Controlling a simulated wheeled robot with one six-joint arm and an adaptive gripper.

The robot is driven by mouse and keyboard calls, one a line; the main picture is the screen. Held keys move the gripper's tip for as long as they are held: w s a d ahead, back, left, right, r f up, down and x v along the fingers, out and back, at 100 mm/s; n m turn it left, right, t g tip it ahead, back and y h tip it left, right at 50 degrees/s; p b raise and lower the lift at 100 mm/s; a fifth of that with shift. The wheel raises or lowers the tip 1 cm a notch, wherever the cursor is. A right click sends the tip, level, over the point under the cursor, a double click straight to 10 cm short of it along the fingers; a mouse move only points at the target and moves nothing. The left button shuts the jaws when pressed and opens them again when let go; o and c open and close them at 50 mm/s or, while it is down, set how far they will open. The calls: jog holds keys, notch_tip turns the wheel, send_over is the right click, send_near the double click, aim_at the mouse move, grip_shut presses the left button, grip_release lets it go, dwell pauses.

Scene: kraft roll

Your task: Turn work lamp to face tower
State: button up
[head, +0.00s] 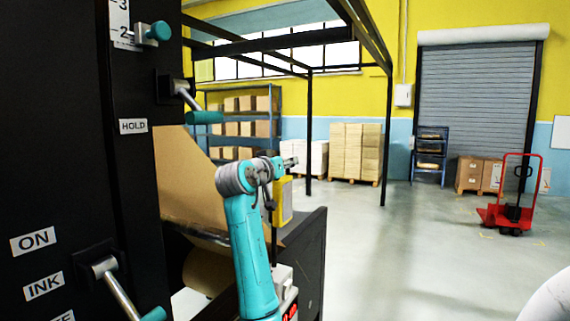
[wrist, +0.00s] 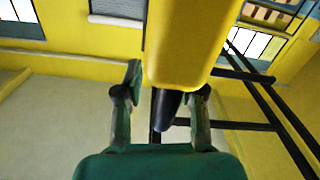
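The work lamp (head: 284,201) is a yellow body on a thin dark stand in the head view, beside my teal arm and partly hidden by it. Up close in the wrist view, its yellow body (wrist: 187,40) fills the top middle, with a black tapered handle (wrist: 166,108) below it. My gripper (wrist: 167,88) is open, one finger on each side of the handle, with gaps visible on both sides. I cannot tell how deep the handle sits between the fingers. The tower (head: 60,130) is the tall black cabinet at the left of the head view.
Levers with teal grips, such as the HOLD lever (head: 204,117), stick out from the tower. A kraft paper sheet (head: 185,180) runs behind my arm. A dark panel (head: 308,260) stands right of the arm. A red pallet jack (head: 515,200) is farther off; the floor between is clear.

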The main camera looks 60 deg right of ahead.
grip_shut()
jog(key=shift+a+g, duration=0.1)
jog(key=shift+g, duration=0.2)
jog(key=m+g, duration=0.2)
jog(key=g, duration=0.1)
jog(key=a+m+g+y, duration=0.1)
jog(key=m+g, duration=0.1)
jog(key=g, duration=0.1)
jog(key=m+g+y, duration=0.1)
jog(key=m+g, duration=0.1)
jog(key=g, duration=0.1)
jog(key=shift+s+a, duration=0.25)
jog(key=shift+a, duration=0.05)
jog(key=m+g+y, duration=0.1)
jog(key=m+g, duration=0.1)
jog(key=a+m+g+y, duration=0.1)
jog(key=m+g+y, duration=0.2)
jog(key=g+y, duration=0.1)
jog(key=shift+w+a+m+g, duration=0.15)
jog(key=shift+a+m+g, duration=0.15)
jog(key=shift+m, duration=0.1)
jog(key=shift+y, duration=0.5)
grip_release()
